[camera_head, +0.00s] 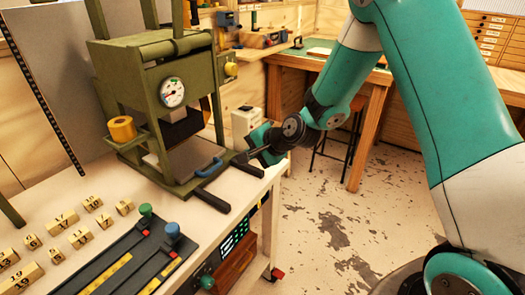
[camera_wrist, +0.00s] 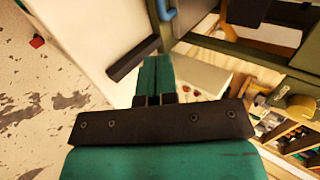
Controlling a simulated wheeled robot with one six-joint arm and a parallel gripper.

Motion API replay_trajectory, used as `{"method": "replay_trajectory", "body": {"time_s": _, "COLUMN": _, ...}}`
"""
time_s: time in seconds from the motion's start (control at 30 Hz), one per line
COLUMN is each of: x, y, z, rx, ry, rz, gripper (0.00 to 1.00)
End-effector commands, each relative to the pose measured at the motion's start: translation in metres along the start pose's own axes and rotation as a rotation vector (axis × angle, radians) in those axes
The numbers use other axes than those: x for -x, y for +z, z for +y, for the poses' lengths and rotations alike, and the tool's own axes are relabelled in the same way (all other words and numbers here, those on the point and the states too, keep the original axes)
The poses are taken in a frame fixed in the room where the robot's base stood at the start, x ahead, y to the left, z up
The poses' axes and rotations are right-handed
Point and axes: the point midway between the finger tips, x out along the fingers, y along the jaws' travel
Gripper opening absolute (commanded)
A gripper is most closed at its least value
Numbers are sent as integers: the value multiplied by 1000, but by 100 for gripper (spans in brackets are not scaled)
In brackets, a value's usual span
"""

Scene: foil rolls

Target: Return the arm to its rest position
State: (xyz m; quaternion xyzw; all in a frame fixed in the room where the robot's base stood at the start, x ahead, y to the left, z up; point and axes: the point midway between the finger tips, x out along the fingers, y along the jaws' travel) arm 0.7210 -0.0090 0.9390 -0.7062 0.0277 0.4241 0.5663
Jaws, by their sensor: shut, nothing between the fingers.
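My gripper (camera_head: 240,158) is at the front right corner of the green press (camera_head: 143,51), above the table edge. Its fingers are together and hold nothing; the shut teal fingers (camera_wrist: 155,75) also show in the wrist view. My arm is stretched out forward and down from the upper right of the head view. The blue handle (camera_head: 209,168) of the press's plate is just left of my fingertips. A black bar (camera_head: 212,200) sticks out at the press's front; a black bar (camera_wrist: 134,58) also shows close to the fingers in the wrist view.
A yellow roll (camera_head: 122,129) sits on the press's side shelf. Several numbered wooden blocks (camera_head: 80,237) and black rails with green and blue knobs (camera_head: 172,230) are on the table (camera_head: 50,205). A white box (camera_head: 246,121) stands behind my gripper. The floor (camera_head: 330,215) at right is open.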

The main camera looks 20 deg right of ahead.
Motion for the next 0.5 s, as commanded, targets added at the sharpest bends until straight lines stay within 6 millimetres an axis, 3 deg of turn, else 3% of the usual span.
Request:
{"method": "replay_trajectory", "body": {"time_s": 0.2, "x": 38, "y": -1, "z": 0, "rx": -1, "ry": -1, "rz": 3, "gripper": 0}}
{"method": "replay_trajectory", "body": {"time_s": 0.5, "x": 51, "y": 2, "z": -1, "rx": 8, "ry": 3, "rz": -5, "gripper": 0}}
